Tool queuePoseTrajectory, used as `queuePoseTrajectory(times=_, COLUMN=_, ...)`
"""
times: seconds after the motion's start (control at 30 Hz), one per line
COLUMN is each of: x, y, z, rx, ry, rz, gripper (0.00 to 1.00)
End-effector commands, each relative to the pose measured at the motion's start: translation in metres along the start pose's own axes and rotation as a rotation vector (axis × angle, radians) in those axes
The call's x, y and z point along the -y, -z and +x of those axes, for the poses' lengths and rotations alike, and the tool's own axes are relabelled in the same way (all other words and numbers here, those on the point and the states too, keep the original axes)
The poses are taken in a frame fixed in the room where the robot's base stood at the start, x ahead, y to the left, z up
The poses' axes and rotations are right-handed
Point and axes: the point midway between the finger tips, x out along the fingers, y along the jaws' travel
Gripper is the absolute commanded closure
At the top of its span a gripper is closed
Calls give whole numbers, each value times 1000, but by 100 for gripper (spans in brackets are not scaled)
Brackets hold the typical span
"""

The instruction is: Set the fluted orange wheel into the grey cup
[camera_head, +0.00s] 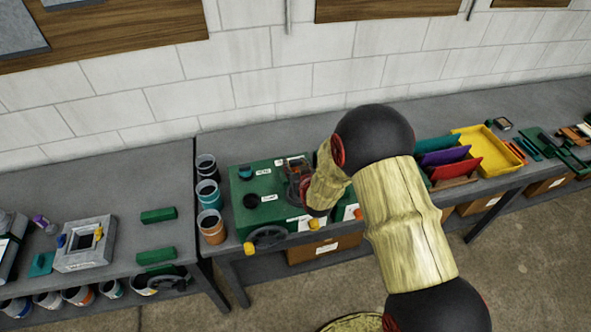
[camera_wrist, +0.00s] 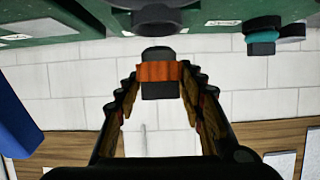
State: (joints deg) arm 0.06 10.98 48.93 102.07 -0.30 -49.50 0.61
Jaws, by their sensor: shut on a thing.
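My gripper (camera_wrist: 158,78) is shut on the fluted orange wheel (camera_wrist: 150,71), which sits between the fingertips with a dark block-like part at its middle. In the head view my gripper (camera_head: 297,180) is over the right part of a green board (camera_head: 270,213), partly hidden by my arm; the wheel cannot be made out there. A dark grey round piece (camera_wrist: 156,18) stands just beyond the wheel in the wrist view, apart from it in the picture. It may be the grey cup, but its opening is not clear.
The green board carries a teal-topped knob (camera_head: 245,172), a black round piece (camera_head: 251,201) and a dark handwheel (camera_head: 267,237) at its front. Several banded tins (camera_head: 211,226) line its left side. A yellow tray (camera_head: 487,150) and coloured dividers (camera_head: 447,157) stand to the right.

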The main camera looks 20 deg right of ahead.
Motion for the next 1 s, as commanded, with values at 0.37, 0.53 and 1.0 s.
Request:
queuePoseTrajectory(times=0.37, x=-1, y=-30, z=15, rx=0, ry=0, rz=0, gripper=89)
queuePoseTrajectory(times=0.53, x=-1, y=-30, z=14, rx=0, ry=0, rz=0, gripper=89)
queuePoseTrajectory(times=1.0, x=-1, y=-33, z=16, rx=1, ry=0, rz=0, gripper=47)
